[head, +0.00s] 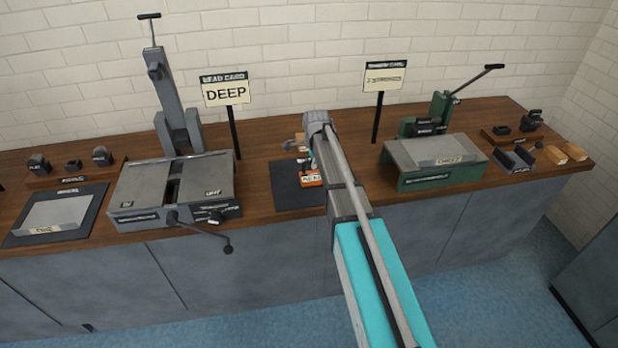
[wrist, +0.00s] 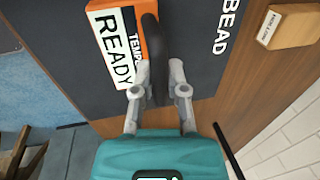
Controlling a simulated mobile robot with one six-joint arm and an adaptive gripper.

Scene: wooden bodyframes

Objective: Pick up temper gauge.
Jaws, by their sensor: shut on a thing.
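The temper gauge (head: 311,182) is a small orange block with a white label. It sits on a dark mat (head: 287,192) on the wooden bench. In the wrist view the gauge (wrist: 150,22) shows a label reading "TEMPER" and "READY", partly covered, and a black curved handle (wrist: 153,50). My gripper (wrist: 158,85) has one finger on each side of this handle and is shut on it. In the head view my arm hides most of the gripper. I cannot tell whether the gauge is touching the mat.
A grey machine (head: 170,190) with a tall column stands left of the mat. A green machine (head: 436,160) with a lever stands to the right. Card stands rise behind, reading "DEEP" (head: 227,92) on the left one. A wooden block (wrist: 288,25) lies beside the mat.

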